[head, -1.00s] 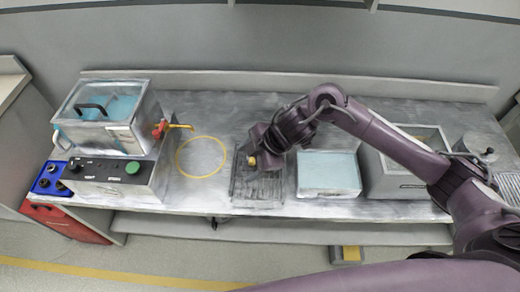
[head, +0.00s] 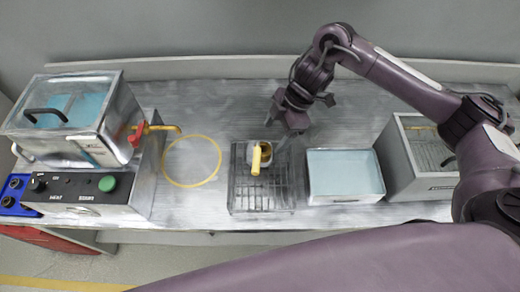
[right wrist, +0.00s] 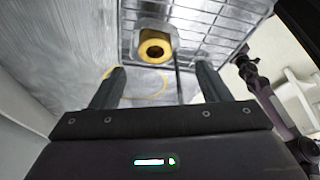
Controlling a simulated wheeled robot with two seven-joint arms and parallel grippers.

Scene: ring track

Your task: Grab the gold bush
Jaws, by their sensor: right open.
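The gold bush (head: 257,159) is a short yellow-gold piece with a pale grey part around it, at the back edge of the dark wire rack (head: 245,208). In the right wrist view the bush (right wrist: 155,48) shows its round gold end with a dark hole, on the rack's edge. My right gripper (head: 305,122) is behind and to the right of the bush in the head view. It is open and empty. In the right wrist view its two fingers (right wrist: 160,78) are spread, with the bush beyond them and apart from them. My left gripper is not seen.
A yellow ring (head: 192,160) lies flat to the left of the rack. A tray of pale blue liquid (head: 346,198) and a grey bin (head: 428,188) stand to the right. A heater box with a red tap (head: 137,135) is at the left. The counter behind the rack is clear.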

